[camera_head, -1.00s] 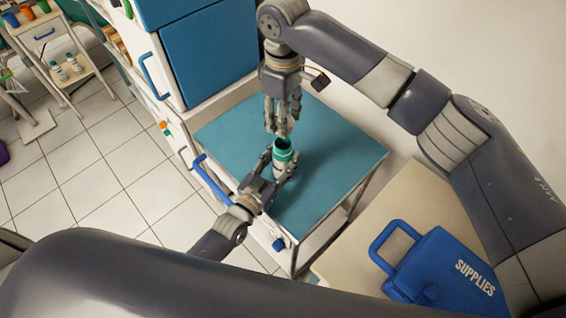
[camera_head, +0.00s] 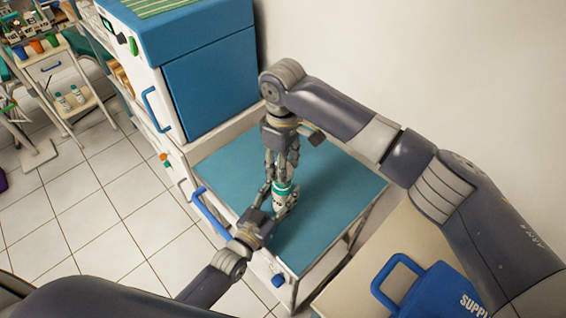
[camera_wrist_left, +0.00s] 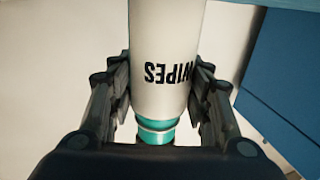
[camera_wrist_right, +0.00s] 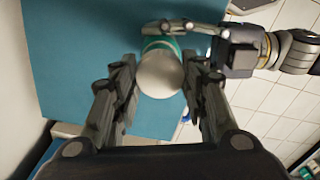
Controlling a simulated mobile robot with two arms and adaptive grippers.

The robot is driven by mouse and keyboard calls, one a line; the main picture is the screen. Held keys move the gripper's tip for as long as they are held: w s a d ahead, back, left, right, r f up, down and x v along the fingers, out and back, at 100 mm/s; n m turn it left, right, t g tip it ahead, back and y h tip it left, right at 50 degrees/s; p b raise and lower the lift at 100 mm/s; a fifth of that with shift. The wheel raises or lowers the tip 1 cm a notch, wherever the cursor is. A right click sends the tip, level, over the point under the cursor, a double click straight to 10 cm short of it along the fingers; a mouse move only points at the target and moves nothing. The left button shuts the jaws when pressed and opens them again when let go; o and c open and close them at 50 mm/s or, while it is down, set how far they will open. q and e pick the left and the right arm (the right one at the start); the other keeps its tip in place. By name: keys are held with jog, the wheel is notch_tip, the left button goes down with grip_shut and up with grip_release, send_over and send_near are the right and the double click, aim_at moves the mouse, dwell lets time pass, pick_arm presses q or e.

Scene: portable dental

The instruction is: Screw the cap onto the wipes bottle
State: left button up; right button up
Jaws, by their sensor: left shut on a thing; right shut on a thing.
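The wipes bottle (camera_head: 280,198), white with a teal band near its top, stands upright over the blue-green top. My left gripper (camera_head: 281,197) is shut around its body from the front left. The left wrist view shows the white body with inverted "WIPES" lettering (camera_wrist_left: 172,73) between the fingers. My right gripper (camera_head: 283,176) points down from above, its fingers at the bottle's top. In the right wrist view it is shut on the round whitish cap (camera_wrist_right: 160,75), directly over the teal part of the bottle. I cannot tell whether the threads have engaged.
The blue-green surface (camera_head: 325,190) around the bottle is bare. A blue-fronted cabinet (camera_head: 212,80) stands behind it at the left. A blue supplies case (camera_head: 425,292) lies at the lower right. A white wall is at the right and tiled floor at the left.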

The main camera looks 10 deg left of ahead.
aim_at(280, 193)
jog(key=shift+f, duration=0.9)
jog(key=shift+f, duration=0.55)
jog(key=m, duration=2)
jog(key=shift+a, duration=0.15)
jog(key=o, duration=0.7)
